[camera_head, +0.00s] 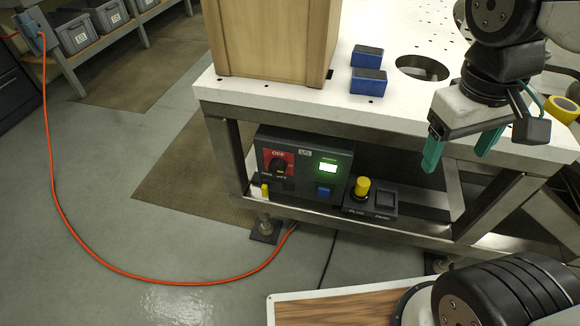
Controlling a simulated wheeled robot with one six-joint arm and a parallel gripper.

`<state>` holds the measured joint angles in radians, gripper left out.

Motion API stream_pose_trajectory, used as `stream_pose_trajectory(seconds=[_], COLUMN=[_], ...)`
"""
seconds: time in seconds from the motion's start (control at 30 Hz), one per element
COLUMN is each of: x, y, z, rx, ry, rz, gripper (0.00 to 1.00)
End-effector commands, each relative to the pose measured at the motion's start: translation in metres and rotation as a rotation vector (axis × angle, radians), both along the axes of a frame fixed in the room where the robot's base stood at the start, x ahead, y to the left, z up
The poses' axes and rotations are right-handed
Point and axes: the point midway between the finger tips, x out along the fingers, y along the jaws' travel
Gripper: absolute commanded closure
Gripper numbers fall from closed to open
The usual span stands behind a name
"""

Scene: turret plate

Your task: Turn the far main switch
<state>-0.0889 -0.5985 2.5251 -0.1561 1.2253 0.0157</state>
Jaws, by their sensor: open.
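The main switch (281,165) is a dark rotary knob on a red plate marked OFF. It sits on the left of the front face of a black control box (307,190), low under the white table. A lit green display (327,168) and a blue button (323,191) are to its right. My gripper (459,157) has teal fingers spread apart, pointing down, with nothing between them. It is at the table's front edge, well to the right of the switch and apart from it. No second main switch shows.
A smaller box with a yellow knob (362,187) stands right of the control box. The white table (375,107) overhangs both and bears a wooden crate (272,40) and two blue blocks (368,80). An orange cable (130,278) curves over the floor. Open floor lies left.

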Motion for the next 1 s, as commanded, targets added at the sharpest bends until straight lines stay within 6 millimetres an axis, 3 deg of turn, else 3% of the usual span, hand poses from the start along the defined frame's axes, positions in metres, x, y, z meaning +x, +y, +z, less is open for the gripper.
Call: stream_pose_trajectory(seconds=[0.23, 0.47, 0.77, 1.0], x=[0.064, 0.130, 0.200, 0.241], y=[-0.004, 0.019, 0.090, 0.174], z=[-0.038, -0.085, -0.179, -0.272], rx=[-0.316, -0.611, -0.970, -1.244], ry=[0.207, 0.338, 0.432, 0.377], rz=[0.300, 0.635, 1.139, 1.601], gripper=[0.26, 0.26, 0.26, 0.26])
